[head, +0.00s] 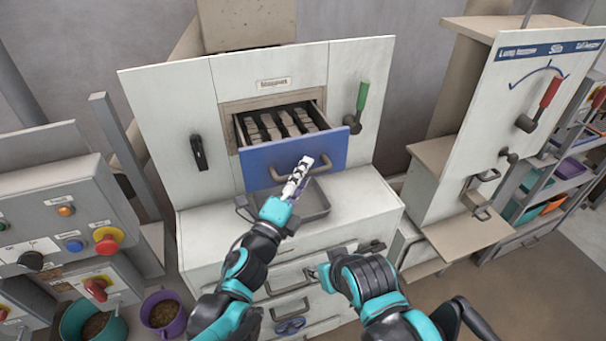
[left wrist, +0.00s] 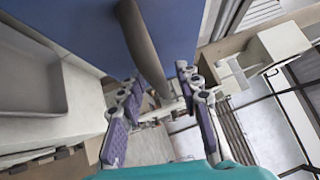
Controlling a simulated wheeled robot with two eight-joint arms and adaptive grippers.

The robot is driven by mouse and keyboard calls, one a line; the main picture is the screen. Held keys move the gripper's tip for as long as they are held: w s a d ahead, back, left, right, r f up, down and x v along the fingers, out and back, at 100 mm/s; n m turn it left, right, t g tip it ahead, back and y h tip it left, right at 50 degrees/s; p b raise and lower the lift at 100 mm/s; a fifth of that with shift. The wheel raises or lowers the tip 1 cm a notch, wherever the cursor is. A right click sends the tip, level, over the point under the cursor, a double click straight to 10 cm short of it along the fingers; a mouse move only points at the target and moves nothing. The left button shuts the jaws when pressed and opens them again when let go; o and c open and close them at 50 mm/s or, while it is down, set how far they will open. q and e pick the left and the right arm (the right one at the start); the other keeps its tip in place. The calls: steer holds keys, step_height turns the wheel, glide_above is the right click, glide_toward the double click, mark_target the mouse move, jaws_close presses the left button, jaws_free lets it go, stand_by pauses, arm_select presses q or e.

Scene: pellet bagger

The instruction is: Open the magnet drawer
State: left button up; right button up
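The magnet drawer has a blue front (head: 292,160) and stands pulled out of the white cabinet, with rows of grey bars (head: 280,123) visible inside. Its curved grey handle (head: 318,165) is on the blue front. In the left wrist view, the handle (left wrist: 143,45) runs between the two purple-padded fingers (left wrist: 160,100). The fingers stand apart, with gaps beside the bar. My right gripper (head: 318,272) is low before the lower drawers; its fingers are too unclear to judge.
A grey metal tray (head: 314,204) sits on the ledge below the drawer. A green-handled lever (head: 361,98) is to the right and a black handle (head: 199,152) to the left. A control panel (head: 60,215) and buckets (head: 163,312) stand at left. Floor is clear at lower right.

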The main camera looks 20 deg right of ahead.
arm_select(q)
steer(key=v, duration=1.2)
steer(key=w+a+f+n+t+y, duration=0.1)
steer(key=w+a+f+n+y, duration=0.15)
steer(key=a+n+y, duration=0.55)
steer(key=w+a+f+n+t+y, duration=0.15)
steer(key=w+a+n+y, duration=0.3)
steer(key=a+n, duration=0.6)
steer(key=s+a+f+n+g, duration=0.4)
steer(key=s+f+n, duration=0.1)
steer(key=s, duration=0.2)
steer(key=s+a+f+n+g+y+b, duration=0.1)
steer(key=s+a+f+n+g, duration=0.3)
steer(key=s+f+n+g, duration=0.1)
steer(key=shift+s+a+f, duration=0.2)
steer(key=shift+s+f, duration=0.3)
steer(key=shift+s, duration=0.5)
